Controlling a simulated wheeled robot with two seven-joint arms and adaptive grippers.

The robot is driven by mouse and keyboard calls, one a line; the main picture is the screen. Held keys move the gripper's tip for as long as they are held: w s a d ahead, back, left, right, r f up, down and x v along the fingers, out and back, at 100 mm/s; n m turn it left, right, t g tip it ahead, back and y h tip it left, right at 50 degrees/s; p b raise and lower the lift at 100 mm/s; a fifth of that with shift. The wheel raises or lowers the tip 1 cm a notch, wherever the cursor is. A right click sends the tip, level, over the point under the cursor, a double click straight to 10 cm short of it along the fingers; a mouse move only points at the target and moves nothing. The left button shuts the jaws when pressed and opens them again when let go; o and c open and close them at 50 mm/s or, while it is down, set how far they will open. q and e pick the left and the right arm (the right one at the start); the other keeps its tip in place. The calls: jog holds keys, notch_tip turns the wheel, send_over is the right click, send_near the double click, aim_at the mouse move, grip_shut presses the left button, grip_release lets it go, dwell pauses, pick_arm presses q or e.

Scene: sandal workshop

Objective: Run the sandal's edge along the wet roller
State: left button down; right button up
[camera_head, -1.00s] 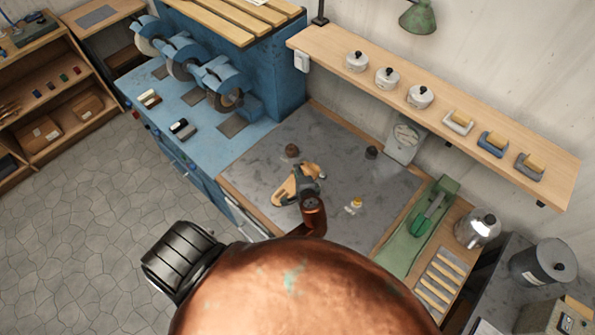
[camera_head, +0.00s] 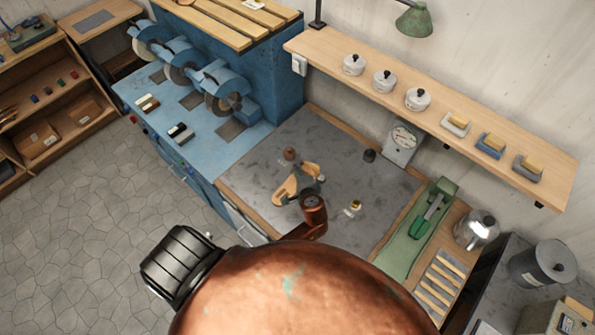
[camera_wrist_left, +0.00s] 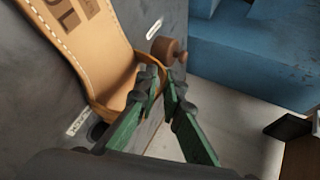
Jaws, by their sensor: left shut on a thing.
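The sandal (camera_head: 287,191), tan with dark printed letters, is over the grey worktop in the head view. It fills the upper left of the left wrist view (camera_wrist_left: 88,42). My left gripper (camera_head: 304,182) is at its side. Its green fingers (camera_wrist_left: 160,88) are shut on the sandal's edge in the wrist view. A brown roller (camera_wrist_left: 167,48) is just beyond the fingertips, close to the sandal's rim; I cannot tell if they touch. The roller also shows in the head view (camera_head: 289,153), behind the sandal. Its wetness cannot be made out. My right gripper is not in view.
A dark knob-like piece (camera_head: 369,155) and a small yellow-capped item (camera_head: 355,206) are on the grey worktop (camera_head: 338,150). The blue grinder bench (camera_head: 205,150) stands to the left. A green tray (camera_head: 408,250) lies to the right. A wooden shelf (camera_head: 440,125) runs behind.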

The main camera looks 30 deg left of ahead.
aim_at(306, 163)
pick_arm(q)
jog(key=shift+w+d, duration=0.1)
jog(key=shift+w, duration=0.15)
jog(key=shift+w, duration=0.7)
jog(key=shift+w+d+r, duration=0.1)
jog(key=shift+w, duration=0.05)
dwell(1.2)
jog(key=shift+w, duration=0.5)
jog(key=shift+w, duration=0.1)
jog(key=shift+d, duration=0.1)
dwell(1.0)
jog(key=shift+w+d+r, duration=0.1)
jog(key=shift+w+d, duration=0.05)
jog(key=shift+w, duration=0.45)
jog(key=shift+w+d, duration=0.1)
jog(key=shift+w, duration=0.1)
